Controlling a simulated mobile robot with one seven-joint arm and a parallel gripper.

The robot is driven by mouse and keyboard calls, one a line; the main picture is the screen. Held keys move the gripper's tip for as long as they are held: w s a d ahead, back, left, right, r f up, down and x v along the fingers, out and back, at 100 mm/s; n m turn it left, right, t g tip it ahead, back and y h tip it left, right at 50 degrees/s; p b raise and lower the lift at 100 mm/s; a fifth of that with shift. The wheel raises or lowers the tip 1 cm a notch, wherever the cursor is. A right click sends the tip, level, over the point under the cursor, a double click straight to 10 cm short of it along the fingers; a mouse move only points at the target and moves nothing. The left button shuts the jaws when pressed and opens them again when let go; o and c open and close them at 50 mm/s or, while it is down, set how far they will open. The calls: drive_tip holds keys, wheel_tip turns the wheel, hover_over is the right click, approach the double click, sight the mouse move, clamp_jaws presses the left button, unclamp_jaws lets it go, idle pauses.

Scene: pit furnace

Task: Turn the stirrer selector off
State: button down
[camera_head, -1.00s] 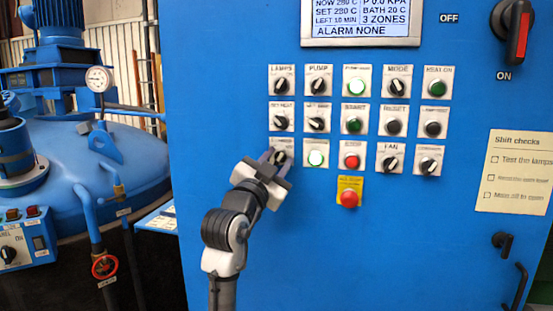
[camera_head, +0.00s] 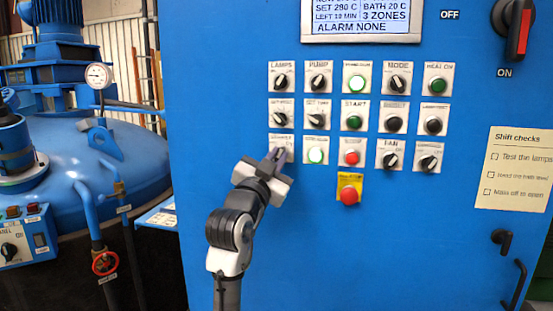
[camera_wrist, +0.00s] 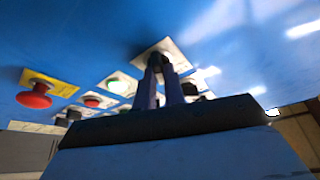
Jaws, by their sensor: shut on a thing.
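The stirrer selector's label plate (camera_head: 276,140) is the leftmost in the bottom row of controls on the blue panel; its small lettering is blurred. My gripper (camera_head: 277,155) reaches it from below and covers most of the knob. In the wrist view the fingers of my gripper (camera_wrist: 159,68) are close together on the dark knob in front of the pale selector plate (camera_wrist: 172,50). The gripper is shut on the knob. The knob's pointing direction is hidden by the fingers.
A lit green button (camera_head: 316,155) sits just right of the selector. A red stop button on yellow (camera_head: 349,194) is lower right. More knobs and buttons fill the rows above. The panel below the controls is clear near my arm.

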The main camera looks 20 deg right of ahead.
drive_tip(key=n+t+y, duration=0.1)
drive_tip(key=n, duration=0.2)
drive_tip(key=n+t+y+p, duration=0.1)
drive_tip(key=n, duration=0.2)
drive_tip(key=n+t+y+p, duration=0.1)
drive_tip(key=n, duration=0.2)
drive_tip(key=shift+s+d, duration=0.1)
drive_tip(key=shift+d, duration=0.05)
drive_tip(key=n+y+p, duration=0.1)
drive_tip(key=n, duration=0.2)
drive_tip(key=n+t+y, duration=0.1)
drive_tip(key=n+y, duration=0.1)
drive_tip(key=n, duration=0.1)
drive_tip(key=shift+n+y+p, duration=0.3)
drive_tip(key=shift+n+p, duration=0.05)
drive_tip(key=shift+n, duration=0.05)
drive_tip(key=c, duration=1.5)
unclamp_jaws()
drive_tip(key=b+v, duration=0.4)
drive_tip(key=v, duration=0.9)
drive_tip(key=shift+s+f+b, duration=0.3)
drive_tip(key=shift+s, duration=0.1)
